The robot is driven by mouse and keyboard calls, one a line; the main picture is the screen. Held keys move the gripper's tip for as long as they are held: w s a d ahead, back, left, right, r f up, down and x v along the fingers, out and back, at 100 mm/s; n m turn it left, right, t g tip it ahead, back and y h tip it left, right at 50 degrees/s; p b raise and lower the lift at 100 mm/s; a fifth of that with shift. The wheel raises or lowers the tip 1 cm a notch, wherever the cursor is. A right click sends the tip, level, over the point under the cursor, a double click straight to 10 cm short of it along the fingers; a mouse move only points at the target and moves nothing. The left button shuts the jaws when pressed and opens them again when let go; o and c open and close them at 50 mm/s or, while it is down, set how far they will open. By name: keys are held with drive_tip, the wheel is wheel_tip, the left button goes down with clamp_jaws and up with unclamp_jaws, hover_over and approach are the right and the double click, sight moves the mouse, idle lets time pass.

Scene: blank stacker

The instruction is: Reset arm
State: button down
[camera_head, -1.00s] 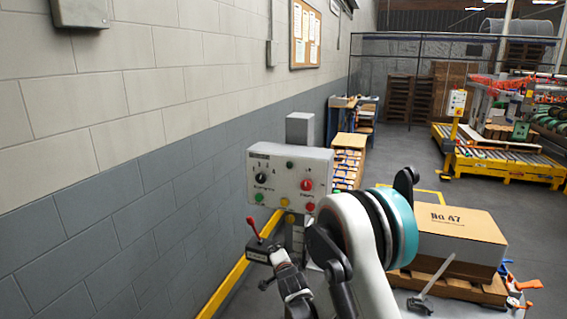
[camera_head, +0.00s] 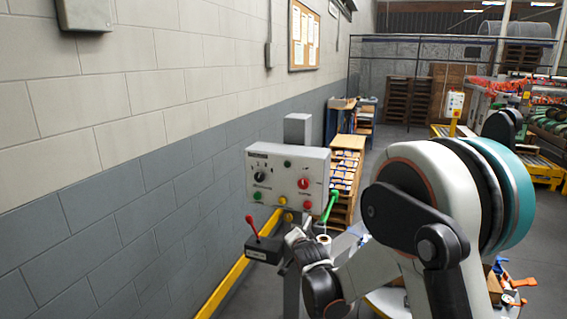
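My arm rises in the right foreground, its white, black and teal links bent over and covering much of the floor behind. The far end of my arm reaches left, with my gripper (camera_head: 293,240) small beside the red-knobbed lever box, below the control panel. Its fingers are too small and partly hidden to tell whether they are open or shut. I see nothing clearly held in it.
A grey control panel (camera_head: 288,174) with knobs and buttons stands near the left wall. Below it is a black box with a red-knobbed lever (camera_head: 254,230). A green handle (camera_head: 331,204) shows at its right. Shelves (camera_head: 347,165) stand behind.

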drive_tip(key=s+d+r+n+g+h, duration=0.1)
drive_tip(key=s+d+r+n, duration=0.1)
drive_tip(key=s+d+r, duration=0.55)
drive_tip(key=s+d+r+n+g+h, duration=0.1)
drive_tip(key=s+d+r+n+g, duration=0.2)
drive_tip(key=s, duration=0.7)
drive_tip(key=s+d+n+g, duration=0.1)
drive_tip(key=s+d+n, duration=0.1)
drive_tip(key=s, duration=1.1)
drive_tip(key=s+d+f+n+g, duration=0.1)
drive_tip(key=s+d, duration=0.3)
drive_tip(key=s, duration=0.8)
drive_tip(key=shift+s+d+f+n, duration=0.25)
drive_tip(key=shift+s+n, duration=0.1)
drive_tip(key=shift+n, duration=0.35)
